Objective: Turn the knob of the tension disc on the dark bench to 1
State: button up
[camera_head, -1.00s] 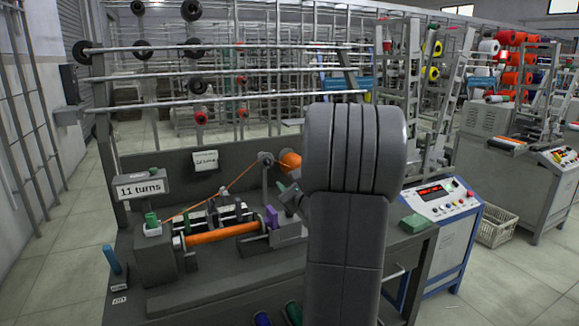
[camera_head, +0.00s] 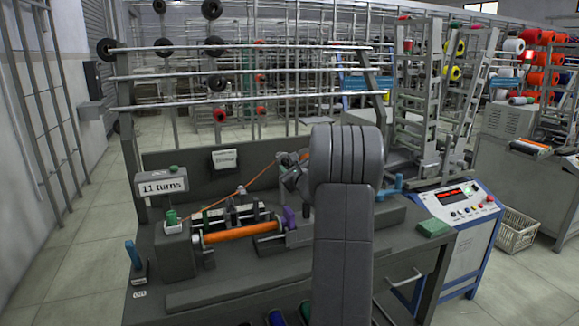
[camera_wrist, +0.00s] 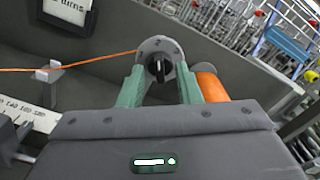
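The tension disc (camera_wrist: 150,46) is a grey round dial with a dark knob (camera_wrist: 158,68) at its centre, in the upper middle of the wrist view. A digit that looks like 2 shows near the top of the dial; its other marks are too small or hidden to read. My gripper (camera_wrist: 161,72) has its two green fingers apart, one on each side of the knob, with a gap to it. In the head view my gripper (camera_head: 292,178) is at the disc on the dark bench (camera_head: 190,292), and my arm hides most of the disc.
An orange thread (camera_wrist: 70,69) runs left from the disc. An orange spool (camera_wrist: 210,85) stands close to the right finger. The winder with its orange bobbin (camera_head: 238,232) and an "11 turns" sign (camera_head: 163,187) are left on the bench. A control cabinet (camera_head: 460,205) stands to the right.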

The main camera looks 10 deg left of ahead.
grip_shut()
jog(key=shift+f+n+b, duration=0.15)
jog(key=shift+n+b, duration=0.15)
jog(key=shift+b, duration=0.35)
jog(key=shift+f+n+b, duration=0.1)
jog(key=shift+n+b, duration=0.4)
jog(key=shift+b, duration=0.5)
jog(key=n+b, duration=0.3)
jog(key=b, duration=0.2)
jog(key=n+b, duration=0.3)
jog(key=b, duration=0.1)
jog(key=shift+n, duration=0.4)
jog(key=n+b, duration=0.3)
jog(key=shift+r+n, duration=0.25)
jog(key=shift+n, duration=0.15)
